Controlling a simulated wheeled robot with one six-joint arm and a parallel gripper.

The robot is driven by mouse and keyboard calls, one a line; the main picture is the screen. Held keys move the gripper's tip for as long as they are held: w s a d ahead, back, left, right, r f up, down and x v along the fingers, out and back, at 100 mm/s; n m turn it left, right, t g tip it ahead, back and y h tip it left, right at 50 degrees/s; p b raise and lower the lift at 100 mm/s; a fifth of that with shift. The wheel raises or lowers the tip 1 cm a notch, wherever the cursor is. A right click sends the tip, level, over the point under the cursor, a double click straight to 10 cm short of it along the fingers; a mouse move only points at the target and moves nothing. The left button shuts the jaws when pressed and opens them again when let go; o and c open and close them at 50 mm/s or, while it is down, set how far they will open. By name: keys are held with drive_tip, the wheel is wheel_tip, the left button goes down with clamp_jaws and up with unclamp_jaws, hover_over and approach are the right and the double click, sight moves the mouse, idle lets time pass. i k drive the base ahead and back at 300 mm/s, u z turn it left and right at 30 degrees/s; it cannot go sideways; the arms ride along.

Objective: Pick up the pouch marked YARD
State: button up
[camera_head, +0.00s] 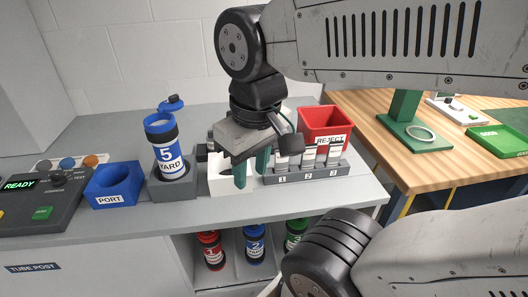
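I cannot make out a pouch marked YARD. The word YARD shows on a blue canister (168,160) marked 5, which stands upright in a grey holder (174,188) with its hinged lid up. My gripper (251,178) points down over a white tray (222,185) to the right of the canister. Its two green fingers are apart, with nothing visible between them. The gripper hides much of the tray and whatever lies in it.
A grey rack (308,174) with slots 1 to 3 holds pale capped items. A red REJECT bin (325,123) stands behind it. Left are a blue PORT block (115,184) and a control panel (38,197). Coloured canisters (254,246) stand on a lower shelf.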

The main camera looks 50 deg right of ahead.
sight(282, 165)
drive_tip(key=z, duration=3.25)
drive_tip(key=k, duration=1.35)
drive_tip(key=u, duration=0.4)
